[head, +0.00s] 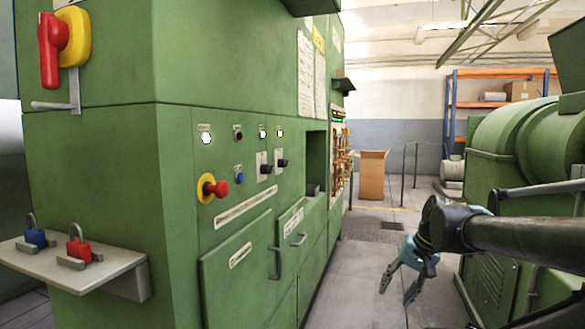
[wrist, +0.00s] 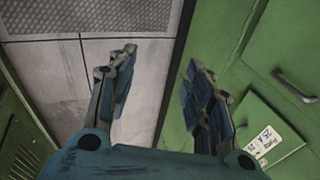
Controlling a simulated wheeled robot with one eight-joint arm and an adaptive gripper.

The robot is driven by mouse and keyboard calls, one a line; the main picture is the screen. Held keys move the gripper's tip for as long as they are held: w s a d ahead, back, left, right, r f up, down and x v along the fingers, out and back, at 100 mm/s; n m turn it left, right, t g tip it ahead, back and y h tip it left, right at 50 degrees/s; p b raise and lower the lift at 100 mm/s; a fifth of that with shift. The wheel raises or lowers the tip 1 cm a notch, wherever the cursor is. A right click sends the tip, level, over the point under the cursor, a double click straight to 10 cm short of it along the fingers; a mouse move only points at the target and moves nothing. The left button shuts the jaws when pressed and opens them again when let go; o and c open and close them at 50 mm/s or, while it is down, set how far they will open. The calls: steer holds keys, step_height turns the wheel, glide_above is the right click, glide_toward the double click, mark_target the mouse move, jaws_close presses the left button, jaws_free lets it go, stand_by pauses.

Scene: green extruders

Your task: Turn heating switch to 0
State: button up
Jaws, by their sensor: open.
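The green control cabinet (head: 110,140) fills the left of the head view. Two black rotary switches sit side by side on its panel, a left one (head: 265,169) and a right one (head: 282,163). Their labels are too small to read, so I cannot tell which is the heating switch or its position. My gripper (head: 397,290) is open and empty, pointing down over the floor, well to the right of the panel and apart from it. The wrist view also shows its spread fingers (wrist: 160,62), with floor and green cabinet faces beyond; neither switch shows there.
A red button on yellow (head: 217,189) and lit lamps are on the panel. A large red handle (head: 52,50) is at upper left. A shelf (head: 110,262) with red and blue padlocks juts out. A green machine (head: 490,190) stands right; the aisle floor (head: 360,260) between is clear.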

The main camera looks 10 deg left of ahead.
steer(key=w+a+r+m+y, duration=0.4)
steer(key=w+a+r+y, duration=0.3)
steer(key=w+a+r, duration=0.75)
steer(key=m+g+y, duration=0.2)
steer(key=m+y, duration=0.2)
steer(key=y, duration=0.3)
glide_toward(284, 163)
steer(key=w+a, duration=0.1)
steer(key=a, duration=0.7)
steer(key=shift+w+f, duration=0.2)
steer(key=shift+f, duration=0.05)
steer(key=shift+c, duration=0.3)
steer(key=c, duration=1)
steer(key=shift+d, duration=0.15)
